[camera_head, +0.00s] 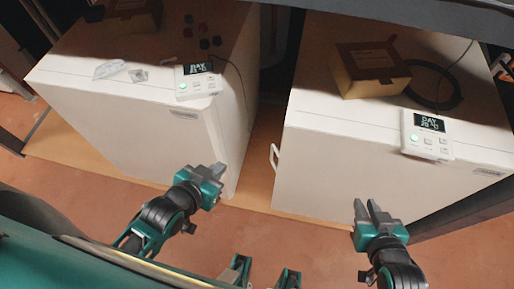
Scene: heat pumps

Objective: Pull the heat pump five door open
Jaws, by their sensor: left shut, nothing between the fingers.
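Two white heat pumps stand side by side, one on the left (120,115) and one on the right (325,160). I cannot tell from any marking which is number five. The right one has a white handle (274,157) at the left edge of its front, and its door looks closed. My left gripper (219,170) is shut and empty, near the lower right front edge of the left heat pump and left of the handle, apart from it. My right gripper (365,204) is in front of the right heat pump; its fingers are close together, but whether they are shut is unclear.
Display panels sit on the left heat pump (196,82) and right heat pump (427,134). A cardboard box (371,70) and a black cable coil (436,86) lie on the right one. Small dark pieces lie on the left one. A narrow gap separates the units. Reddish floor (80,175) is clear in front.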

